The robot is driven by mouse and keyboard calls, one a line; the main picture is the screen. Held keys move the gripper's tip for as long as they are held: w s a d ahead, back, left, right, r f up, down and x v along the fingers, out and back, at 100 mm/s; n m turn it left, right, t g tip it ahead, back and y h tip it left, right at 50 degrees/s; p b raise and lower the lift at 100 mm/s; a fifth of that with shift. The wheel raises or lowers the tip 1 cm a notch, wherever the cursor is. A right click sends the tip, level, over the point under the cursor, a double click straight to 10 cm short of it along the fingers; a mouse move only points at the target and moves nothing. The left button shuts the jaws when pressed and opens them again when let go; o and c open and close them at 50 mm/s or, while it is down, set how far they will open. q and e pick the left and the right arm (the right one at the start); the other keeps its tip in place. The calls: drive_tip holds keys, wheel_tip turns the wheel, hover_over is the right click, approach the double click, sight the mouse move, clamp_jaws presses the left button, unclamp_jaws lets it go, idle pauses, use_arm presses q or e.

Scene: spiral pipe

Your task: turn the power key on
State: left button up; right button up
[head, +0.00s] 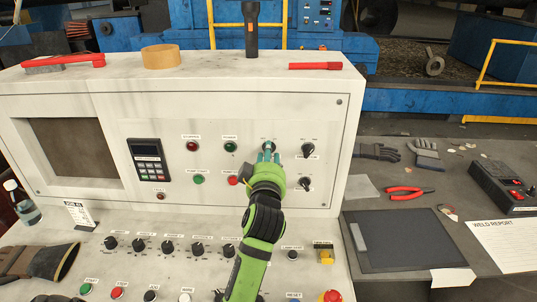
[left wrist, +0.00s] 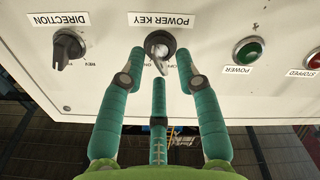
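The power key (left wrist: 160,45) is a round dark switch with a silver key on the white panel, labelled POWER KEY and seen upside down in the left wrist view. Which mark the key points at is hard to tell. My left gripper (left wrist: 160,62) has teal fingers, spread apart. Two fingertips stand on either side of the key and the third is below it in the picture; contact cannot be told. In the head view my left gripper (head: 268,156) mostly covers the switch. My right gripper is not in view.
Beside the key are the direction knob (head: 308,149), the green power light (head: 230,147) and the red stopped light (head: 192,146). Below the gripper is a red button (head: 233,180). A lower sloped panel carries several knobs. A flashlight (head: 251,30) stands on the console top.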

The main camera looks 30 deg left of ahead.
use_arm(q)
drive_tip(key=shift+s+d+r, duration=0.1)
drive_tip(key=shift+s, duration=0.05)
clamp_jaws()
drive_tip(key=shift+d+m+p, duration=0.15)
drive_tip(key=shift+m+p, duration=2.2)
drive_tip(key=shift+m, duration=3.45)
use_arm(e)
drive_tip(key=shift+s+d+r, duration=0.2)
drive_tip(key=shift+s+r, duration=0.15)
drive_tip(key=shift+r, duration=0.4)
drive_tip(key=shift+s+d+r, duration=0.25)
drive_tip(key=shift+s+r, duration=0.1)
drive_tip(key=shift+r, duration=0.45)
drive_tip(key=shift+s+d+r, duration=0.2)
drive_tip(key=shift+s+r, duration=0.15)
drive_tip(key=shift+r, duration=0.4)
use_arm(q)
drive_tip(key=shift+m, duration=0.3)
